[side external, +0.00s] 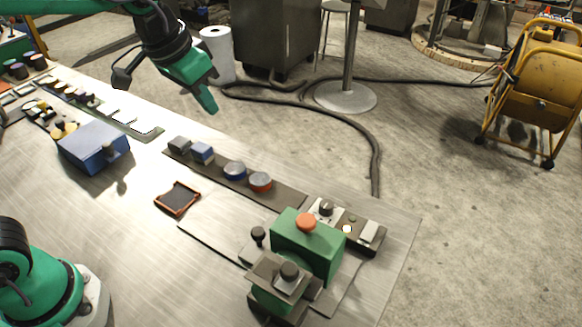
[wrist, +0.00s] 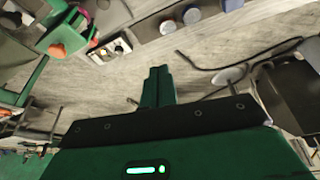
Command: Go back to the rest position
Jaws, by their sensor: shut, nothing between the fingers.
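My gripper (side external: 210,108) is green and dark, raised over the far edge of the workbench, with its fingers pointing down and to the right. In the wrist view my gripper (wrist: 159,72) shows as two green fingers lying together with nothing between them. It touches nothing that I can see. The metal workbench (side external: 215,262) lies below and in front of it.
A green machine (side external: 290,245) with an orange knob stands at the bench's near right. A blue box (side external: 93,145) sits at left. A dark strip (side external: 207,172) bears blocks and round pieces. An orange-rimmed tray (side external: 177,199) lies mid-bench. Cables (side external: 372,150) cross the floor.

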